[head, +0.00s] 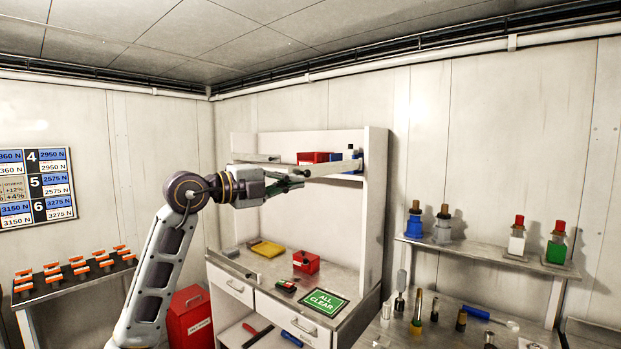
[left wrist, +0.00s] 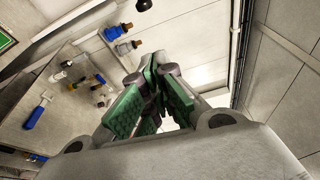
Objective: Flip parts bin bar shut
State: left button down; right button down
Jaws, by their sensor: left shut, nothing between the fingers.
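A pale bar (head: 333,168) runs along the front of the upper shelf of the workbench hutch, below red bins (head: 313,157) and a blue bin (head: 347,165). I take it for the parts bin bar; whether it is flipped open or shut I cannot tell. My left gripper (head: 297,182) is in front of the hutch at the bar's left end, shut and empty. Contact with the bar is unclear. In the left wrist view its green-padded fingers (left wrist: 157,82) come together with nothing between them; the bar is not recognisable there. My right gripper is not in view.
The workbench below holds a yellow tray (head: 267,248), a red bin (head: 306,262) and a green ALL CLEAR sign (head: 324,303). The hutch's right side panel (head: 375,215) stands beside the bar. Bottles stand on a wall shelf (head: 485,252) at right.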

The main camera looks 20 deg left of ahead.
pick_arm(q)
jog(key=shift+n, duration=0.3)
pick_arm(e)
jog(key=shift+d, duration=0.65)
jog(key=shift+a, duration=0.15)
